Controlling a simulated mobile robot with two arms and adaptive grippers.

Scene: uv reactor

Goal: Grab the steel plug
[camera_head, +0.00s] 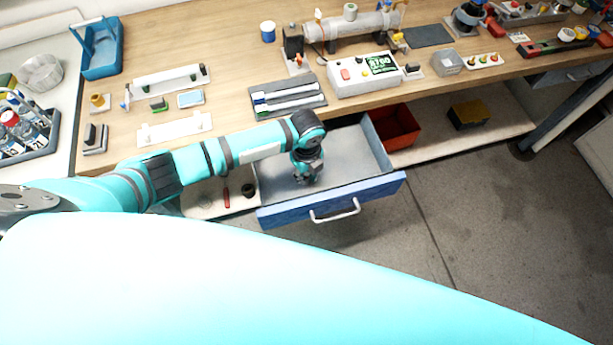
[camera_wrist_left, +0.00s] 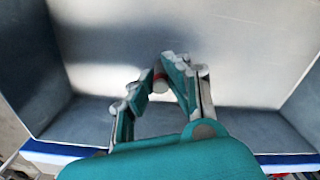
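My left gripper (camera_head: 309,179) reaches down into the open blue drawer (camera_head: 345,150) under the workbench. In the left wrist view my left gripper (camera_wrist_left: 160,76) has its two fingers close together low in the drawer. A small part with a reddish band and a grey end, perhaps the steel plug (camera_wrist_left: 160,84), shows between the fingertips. The fingers hide most of it, and I cannot tell whether they press on it. In the head view the gripper hides that spot. My right gripper is not in view.
The drawer's front panel with its handle (camera_head: 336,212) and its side walls surround my gripper. A red bin (camera_head: 394,126) and a dark bin with yellow contents (camera_head: 469,115) stand on the shelf to the right. The workbench (camera_head: 230,60) above holds lab devices. Floor at right is clear.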

